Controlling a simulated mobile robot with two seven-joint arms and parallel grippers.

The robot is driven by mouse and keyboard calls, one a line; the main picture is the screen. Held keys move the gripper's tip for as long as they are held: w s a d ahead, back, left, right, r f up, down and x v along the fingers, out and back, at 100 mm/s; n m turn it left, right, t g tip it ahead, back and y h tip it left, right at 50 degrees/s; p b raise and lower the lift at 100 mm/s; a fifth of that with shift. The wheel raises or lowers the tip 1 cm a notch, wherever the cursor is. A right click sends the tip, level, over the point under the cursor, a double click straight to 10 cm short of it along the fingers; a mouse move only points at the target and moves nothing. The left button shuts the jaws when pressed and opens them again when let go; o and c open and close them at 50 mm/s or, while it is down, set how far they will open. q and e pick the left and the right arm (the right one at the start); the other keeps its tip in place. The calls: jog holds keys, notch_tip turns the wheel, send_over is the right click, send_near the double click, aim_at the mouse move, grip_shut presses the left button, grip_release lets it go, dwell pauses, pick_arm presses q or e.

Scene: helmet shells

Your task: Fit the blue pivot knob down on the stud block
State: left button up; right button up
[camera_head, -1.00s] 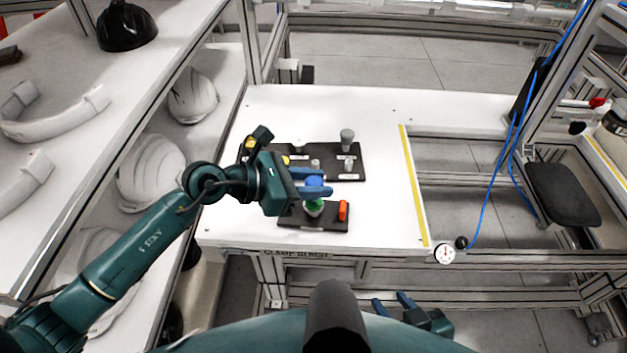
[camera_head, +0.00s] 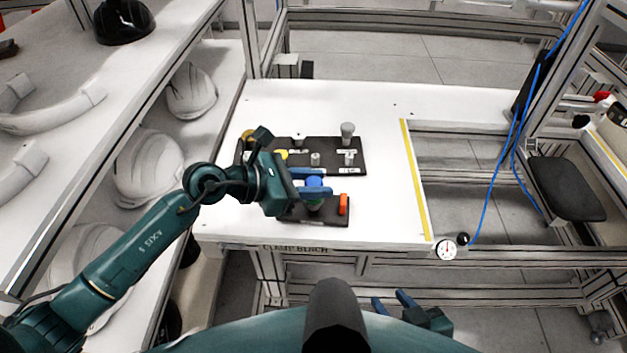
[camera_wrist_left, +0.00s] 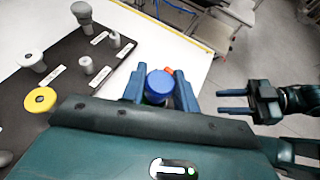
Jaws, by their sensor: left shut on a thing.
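The blue pivot knob (camera_head: 314,182) is held between the fingers of my left gripper (camera_head: 313,182), over the near black block (camera_head: 300,215). In the left wrist view the round blue top of the knob (camera_wrist_left: 159,84) shows between both fingers. A green part (camera_head: 314,205) sits right under the knob on the near block, mostly covered by the gripper. An orange peg (camera_head: 344,204) stands upright to its right. I cannot tell whether the knob touches what is below it. My right gripper (camera_head: 393,303) is open and empty, low in front of the bench.
A larger black tray (camera_head: 352,170) behind holds a tall grey knob (camera_head: 347,131), small grey pegs and a yellow part (camera_head: 282,154). A yellow stripe (camera_head: 416,180) runs along the bench's right side. White bench top is free behind the tray. Shelves with helmet shells stand left.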

pick_arm(q)
jog(key=shift+f+b, duration=0.3)
jog(key=shift+f, duration=0.15)
pick_arm(e)
jog(key=shift+f, duration=0.4)
pick_arm(q)
jog(key=o, duration=1)
